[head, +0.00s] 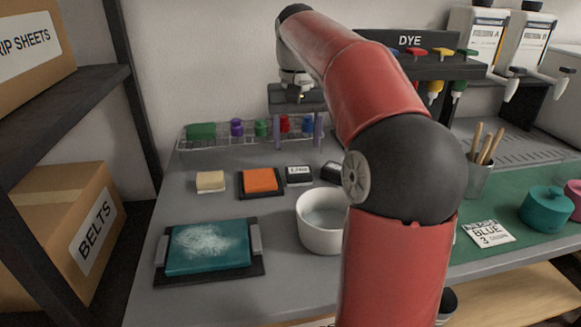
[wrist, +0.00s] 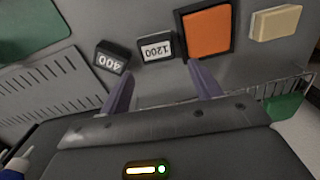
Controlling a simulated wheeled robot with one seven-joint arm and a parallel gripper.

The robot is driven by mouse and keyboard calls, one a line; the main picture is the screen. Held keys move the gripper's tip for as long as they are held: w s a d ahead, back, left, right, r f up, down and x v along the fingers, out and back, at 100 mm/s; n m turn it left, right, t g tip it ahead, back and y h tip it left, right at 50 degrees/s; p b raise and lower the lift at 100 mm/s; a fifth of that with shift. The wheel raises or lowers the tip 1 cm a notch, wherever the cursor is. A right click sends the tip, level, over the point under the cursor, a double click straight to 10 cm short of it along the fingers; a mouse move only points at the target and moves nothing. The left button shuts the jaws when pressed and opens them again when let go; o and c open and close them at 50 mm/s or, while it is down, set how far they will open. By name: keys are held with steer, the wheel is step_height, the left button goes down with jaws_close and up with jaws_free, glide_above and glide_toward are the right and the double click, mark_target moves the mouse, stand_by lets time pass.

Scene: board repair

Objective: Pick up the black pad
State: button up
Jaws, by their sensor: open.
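Two small black pads with white labels lie on the grey bench. One reads 1200 (wrist: 157,46); it also shows in the head view (head: 299,175). The other reads 400 (wrist: 111,57) and lies beside it, partly hidden by my arm in the head view (head: 332,171). My gripper (wrist: 161,72) is open and empty, its two purple fingers apart. In the wrist view the 1200 pad sits just beyond the gap between the fingertips, and the 400 pad is left of the left fingertip. In the head view my gripper (head: 298,146) hangs behind the pads.
An orange pad (head: 260,180) on a black base lies next to the 1200 pad, with a cream block (head: 210,182) beyond. A wire rack (head: 190,146) with bottles stands behind. A white bowl (head: 320,235) and a teal slab (head: 205,246) are in front.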

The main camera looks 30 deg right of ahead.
mark_target(299, 170)
steer(key=f, duration=0.4)
steer(key=f+b, duration=0.1)
steer(key=f, duration=0.2)
steer(key=shift+s, duration=0.4)
steer(key=shift+d, duration=0.1)
steer(key=shift+c, duration=0.3)
steer(key=c, duration=0.7)
step_height(299, 170, up, 10)
steer(key=shift+f+p, duration=0.1)
steer(key=shift+p, duration=0.55)
steer(key=shift+o, duration=1.3)
steer(key=shift+c, duration=0.8)
